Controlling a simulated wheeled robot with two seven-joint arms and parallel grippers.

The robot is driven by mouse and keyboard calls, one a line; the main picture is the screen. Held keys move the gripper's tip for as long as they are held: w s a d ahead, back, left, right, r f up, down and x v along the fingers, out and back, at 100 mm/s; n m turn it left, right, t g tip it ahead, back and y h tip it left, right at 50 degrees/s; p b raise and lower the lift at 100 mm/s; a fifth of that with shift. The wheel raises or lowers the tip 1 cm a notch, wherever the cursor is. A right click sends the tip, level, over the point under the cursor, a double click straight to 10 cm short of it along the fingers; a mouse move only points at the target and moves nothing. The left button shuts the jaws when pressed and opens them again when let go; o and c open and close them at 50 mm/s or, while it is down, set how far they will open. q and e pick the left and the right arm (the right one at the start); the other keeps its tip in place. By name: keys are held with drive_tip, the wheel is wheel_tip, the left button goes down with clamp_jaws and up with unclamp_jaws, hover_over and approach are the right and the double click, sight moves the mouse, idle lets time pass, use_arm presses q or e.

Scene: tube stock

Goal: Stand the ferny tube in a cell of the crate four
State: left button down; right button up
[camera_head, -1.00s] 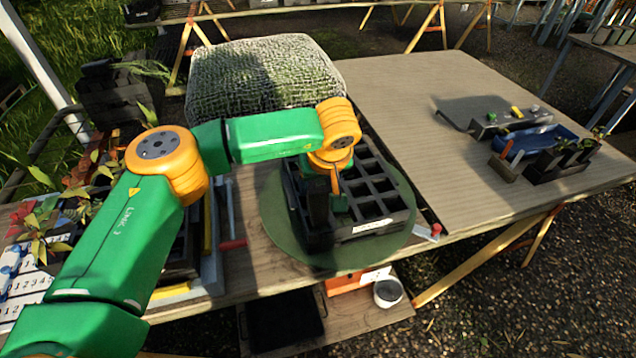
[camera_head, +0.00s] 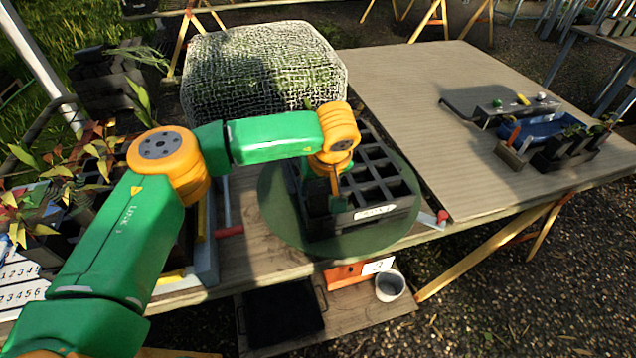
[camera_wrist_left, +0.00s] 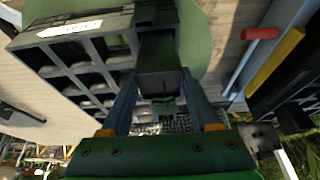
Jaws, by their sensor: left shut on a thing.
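My left gripper (camera_head: 326,198) points down over the near left corner of a black crate with many square cells (camera_head: 376,190). It is shut on a dark, square-sided tube (camera_head: 316,204). In the left wrist view the two fingers (camera_wrist_left: 161,78) grip the tube (camera_wrist_left: 160,52) on both sides, by the edge of the crate (camera_wrist_left: 87,46). I cannot tell whether the tube's lower end is inside a corner cell or in front of it. No fern leaves show clearly on the tube. The crate has a white front label, too small to read. My right gripper is not in view.
The crate stands on a round green mat (camera_head: 285,225). A netted bale (camera_head: 262,72) is behind it. Leafy plants (camera_head: 90,160) and a red-handled tool (camera_head: 229,231) lie to the left.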

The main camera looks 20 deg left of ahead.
use_arm(q)
drive_tip(key=shift+f+b, duration=1.2)
drive_tip(key=shift+f, duration=0.5)
drive_tip(key=shift+f+b, duration=0.25)
drive_tip(key=shift+b, duration=0.05)
drive_tip(key=shift+c, duration=0.2)
unclamp_jaws()
drive_tip(key=b+v, duration=0.1)
drive_tip(key=v, duration=0.6)
drive_tip(key=shift+d+r, duration=0.1)
drive_tip(key=shift+r, duration=0.05)
